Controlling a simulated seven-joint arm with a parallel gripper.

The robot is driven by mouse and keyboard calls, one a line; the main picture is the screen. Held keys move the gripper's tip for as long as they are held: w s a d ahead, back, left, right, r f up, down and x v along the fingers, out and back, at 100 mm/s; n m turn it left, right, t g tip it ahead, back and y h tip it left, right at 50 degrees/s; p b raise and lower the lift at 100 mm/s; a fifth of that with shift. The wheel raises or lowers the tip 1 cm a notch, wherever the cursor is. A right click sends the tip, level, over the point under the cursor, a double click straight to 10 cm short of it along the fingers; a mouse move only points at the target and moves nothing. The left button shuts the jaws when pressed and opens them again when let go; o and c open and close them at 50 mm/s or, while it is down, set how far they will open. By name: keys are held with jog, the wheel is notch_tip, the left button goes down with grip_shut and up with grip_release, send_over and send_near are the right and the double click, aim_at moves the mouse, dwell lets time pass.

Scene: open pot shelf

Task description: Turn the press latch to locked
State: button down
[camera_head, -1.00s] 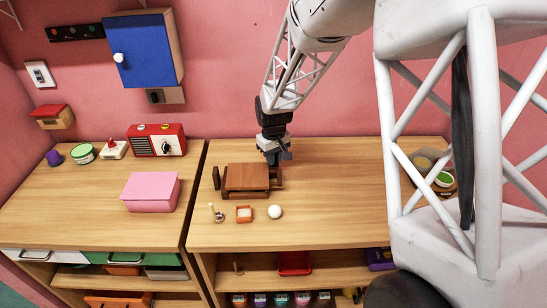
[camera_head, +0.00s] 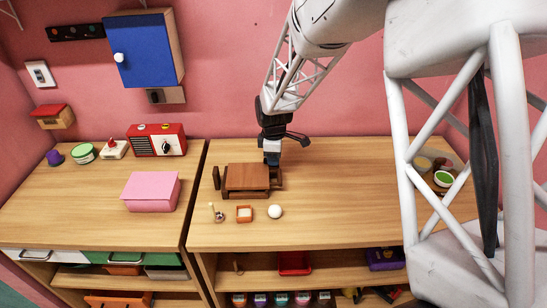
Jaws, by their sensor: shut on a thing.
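The wooden press (camera_head: 246,178) sits on the right-hand wooden counter, a brown block with a darker upright post at its left side. My gripper (camera_head: 272,161) points down at the press's back right corner. It is shut on the press latch there; the fingers hide the latch, so I cannot tell its angle.
A pink box (camera_head: 150,191) and a red radio (camera_head: 157,140) stand on the left counter. Round containers (camera_head: 443,178) sit at the right, partly behind my arm. Counter right of the press is clear.

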jog(key=shift+n, duration=0.7)
jog(key=c, duration=1.1)
grip_release()
jog(key=shift+r, duration=0.2)
jog(key=shift+r, duration=3.75)
